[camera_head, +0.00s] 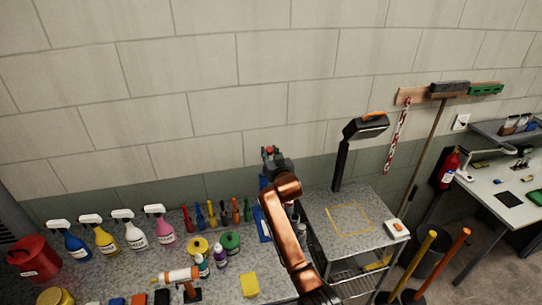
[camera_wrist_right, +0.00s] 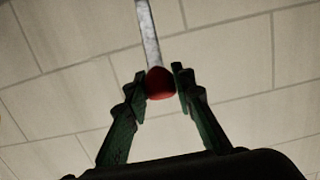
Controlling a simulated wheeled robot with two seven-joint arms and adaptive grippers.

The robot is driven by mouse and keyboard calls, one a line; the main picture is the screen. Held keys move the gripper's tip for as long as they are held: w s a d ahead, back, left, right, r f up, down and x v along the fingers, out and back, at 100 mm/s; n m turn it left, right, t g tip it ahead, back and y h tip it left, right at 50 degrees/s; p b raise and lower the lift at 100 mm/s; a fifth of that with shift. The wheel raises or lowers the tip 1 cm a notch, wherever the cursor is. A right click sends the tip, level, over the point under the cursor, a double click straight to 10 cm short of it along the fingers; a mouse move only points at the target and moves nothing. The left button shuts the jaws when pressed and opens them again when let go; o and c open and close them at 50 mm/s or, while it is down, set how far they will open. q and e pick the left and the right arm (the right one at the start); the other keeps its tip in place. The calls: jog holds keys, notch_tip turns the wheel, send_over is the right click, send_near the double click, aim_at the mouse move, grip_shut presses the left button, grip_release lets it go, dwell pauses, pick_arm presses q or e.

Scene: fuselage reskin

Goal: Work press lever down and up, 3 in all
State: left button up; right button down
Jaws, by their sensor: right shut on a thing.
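The press lever shows in the right wrist view as a pale metal rod (camera_wrist_right: 149,35) with a red ball knob (camera_wrist_right: 160,84) at its end. My right gripper (camera_wrist_right: 166,82) is shut on the knob, with one dark green finger on each side. In the head view my right gripper (camera_head: 270,155) is raised in front of the wall, above the back of the bench, and a bit of the red knob (camera_head: 270,149) shows there. A blue part (camera_head: 264,215), perhaps of the press, stands behind my right arm, which hides most of it. My left gripper is not in view.
Spray bottles (camera_head: 105,241), tape rolls (camera_head: 230,242) and a yellow block (camera_head: 249,285) crowd the bench to the left. A broom (camera_head: 430,140) leans on the wall.

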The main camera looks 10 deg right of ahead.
jog(key=shift+r, duration=0.3)
jog(key=c, duration=2)
grip_release()
jog(key=shift+c, duration=0.2)
jog(key=o, duration=0.4)
jog(key=shift+f, duration=0.2)
jog(key=shift+o, duration=0.2)
jog(key=s+d+r, duration=0.1)
jog(key=s, duration=1.1)
jog(key=shift+r, duration=0.25)
